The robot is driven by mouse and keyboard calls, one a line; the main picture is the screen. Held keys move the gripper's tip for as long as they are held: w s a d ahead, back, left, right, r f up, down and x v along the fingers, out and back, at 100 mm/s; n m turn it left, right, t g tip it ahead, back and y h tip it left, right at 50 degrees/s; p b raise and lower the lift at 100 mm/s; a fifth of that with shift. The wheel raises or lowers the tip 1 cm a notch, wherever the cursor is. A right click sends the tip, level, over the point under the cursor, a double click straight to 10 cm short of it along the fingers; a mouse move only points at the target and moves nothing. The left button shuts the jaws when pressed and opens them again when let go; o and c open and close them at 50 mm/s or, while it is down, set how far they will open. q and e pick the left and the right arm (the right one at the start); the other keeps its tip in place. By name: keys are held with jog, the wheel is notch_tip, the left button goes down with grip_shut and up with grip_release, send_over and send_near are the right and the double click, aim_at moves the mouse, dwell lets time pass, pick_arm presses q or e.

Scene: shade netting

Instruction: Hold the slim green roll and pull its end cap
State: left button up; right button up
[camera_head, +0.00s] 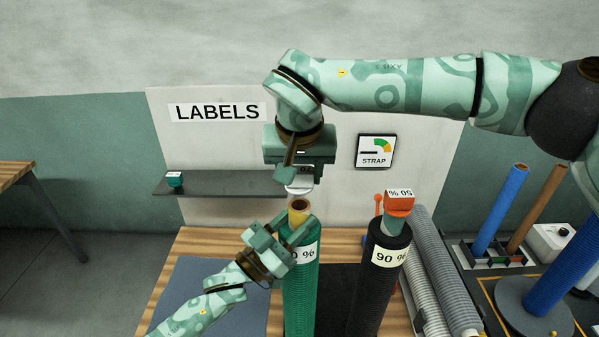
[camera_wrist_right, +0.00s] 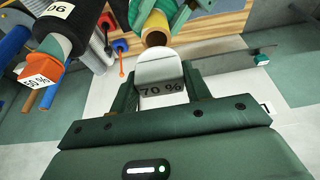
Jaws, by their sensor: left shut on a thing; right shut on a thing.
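The slim green roll (camera_head: 301,290) stands upright on the bench, its label partly hidden. My left gripper (camera_head: 288,236) is shut on it near the top, below its bare yellowish core (camera_head: 299,205). My right gripper (camera_head: 299,174) is shut on the white end cap (camera_head: 299,187), straight above the core. In the right wrist view the cap (camera_wrist_right: 161,88) reads "70 %" and sits between the fingers. The open mouth of the core (camera_wrist_right: 156,39) shows beyond it, so the cap is off the roll.
A black roll (camera_head: 380,275) labelled "90 %" stands close on the right, with an orange cap (camera_head: 399,201) marked "50 %" on top. Grey rolls (camera_head: 440,270) lean beside it. A dark shelf (camera_head: 222,184) is on the wall under the LABELS sign.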

jog(key=shift+r, duration=2)
pick_arm(q)
jog(key=o, duration=1.3)
jog(key=shift+o, duration=0.2)
